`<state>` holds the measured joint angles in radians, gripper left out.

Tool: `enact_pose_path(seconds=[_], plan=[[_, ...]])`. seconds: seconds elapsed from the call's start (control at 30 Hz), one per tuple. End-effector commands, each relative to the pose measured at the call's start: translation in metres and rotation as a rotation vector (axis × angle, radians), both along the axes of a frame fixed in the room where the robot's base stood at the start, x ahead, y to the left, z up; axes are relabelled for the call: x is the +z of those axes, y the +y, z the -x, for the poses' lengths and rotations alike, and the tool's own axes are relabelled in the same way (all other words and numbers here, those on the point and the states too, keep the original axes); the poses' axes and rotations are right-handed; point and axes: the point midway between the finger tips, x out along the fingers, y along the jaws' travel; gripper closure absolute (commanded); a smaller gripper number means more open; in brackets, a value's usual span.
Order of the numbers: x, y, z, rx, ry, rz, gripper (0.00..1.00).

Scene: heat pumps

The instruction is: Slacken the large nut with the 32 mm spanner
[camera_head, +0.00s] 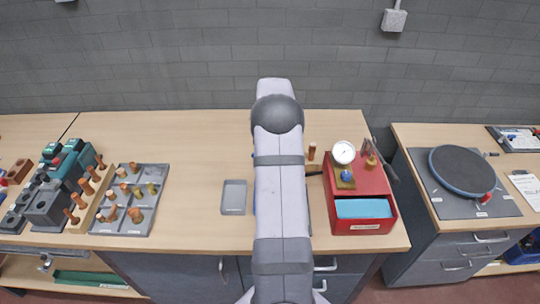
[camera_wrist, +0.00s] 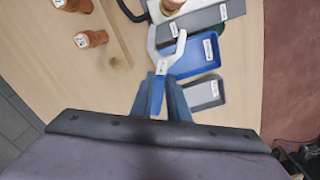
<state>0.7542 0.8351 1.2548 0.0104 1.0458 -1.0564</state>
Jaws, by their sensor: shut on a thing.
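My gripper (camera_wrist: 160,112) is shut on a spanner (camera_wrist: 174,52) in the wrist view. The spanner has a pale metal open-jaw head, a small label and a blue handle between my fingers. Its head points up in the picture, over or beside a blue tray (camera_wrist: 203,58); its height above the tray is unclear. A copper-coloured fitting (camera_wrist: 171,4) is cut off at the top edge, and I cannot tell whether it carries the large nut. In the head view my arm hides the gripper and the spanner.
A grey labelled strip (camera_wrist: 190,28) and a small grey tray (camera_wrist: 205,95) lie near the blue tray. Copper fittings (camera_wrist: 90,39) stand at left. In the head view, a red box (camera_head: 363,224) with a gauge (camera_head: 343,152) stands right of my arm. A fittings tray (camera_head: 130,226) is left.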

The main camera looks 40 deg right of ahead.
Motion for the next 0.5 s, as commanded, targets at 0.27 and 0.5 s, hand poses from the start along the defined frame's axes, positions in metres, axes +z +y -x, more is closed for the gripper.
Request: enact_pose_path(seconds=[0.27,0.5], plan=[[-0.027,0.000,0.000,0.000,0.000,0.001,1.00],[-0.035,-0.003,0.009,-0.003,0.000,0.001,1.00]])
